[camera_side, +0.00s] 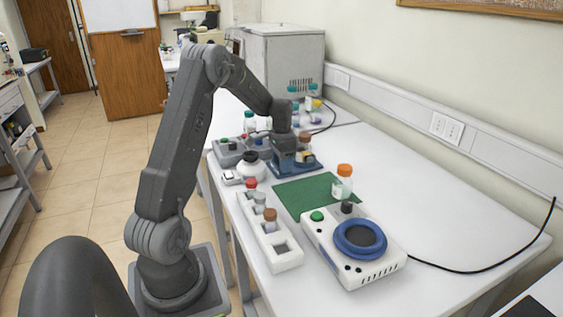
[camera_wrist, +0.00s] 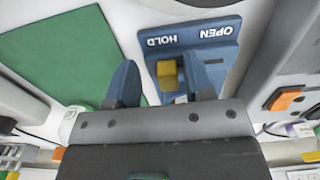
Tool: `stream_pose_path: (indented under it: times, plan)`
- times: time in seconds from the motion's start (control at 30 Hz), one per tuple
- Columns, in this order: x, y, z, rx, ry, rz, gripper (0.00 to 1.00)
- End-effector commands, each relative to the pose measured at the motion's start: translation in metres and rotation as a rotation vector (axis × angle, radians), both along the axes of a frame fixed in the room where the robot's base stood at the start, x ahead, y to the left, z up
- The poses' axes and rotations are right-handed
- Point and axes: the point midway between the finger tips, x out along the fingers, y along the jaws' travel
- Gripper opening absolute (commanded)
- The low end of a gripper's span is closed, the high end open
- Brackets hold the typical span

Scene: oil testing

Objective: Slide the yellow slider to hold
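The yellow slider (camera_wrist: 167,75) sits on a blue fixture (camera_wrist: 228,42) labelled OPEN and HOLD. In the wrist view it lies beside the HOLD label, with the bare slot stretching toward the OPEN side. My gripper (camera_wrist: 159,65) is open over the fixture, with one finger on each side of the slider. The right finger is close to the slider; the left one has a clear gap. I cannot tell whether the right finger touches it. In the side view my gripper (camera_side: 285,142) is low at the blue fixture (camera_side: 312,168) and hides part of it.
A green mat (camera_side: 303,194) lies beside the fixture, with an orange-capped bottle (camera_side: 344,184) at its edge. A white stirrer with a blue ring (camera_side: 360,238) and a white vial rack (camera_side: 270,240) stand nearer. A round white vessel (camera_side: 251,166) is left of the fixture.

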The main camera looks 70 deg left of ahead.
Motion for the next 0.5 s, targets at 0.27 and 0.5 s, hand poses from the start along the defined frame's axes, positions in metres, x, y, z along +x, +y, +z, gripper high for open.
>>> stream_pose_path:
  times: [0.27, 0.5]
  plan:
    - [0.0, 0.002, 0.003, 0.004, -0.002, 0.001, 0.47]
    - [0.0, 0.002, 0.04, 0.007, -0.005, 0.001, 0.47]
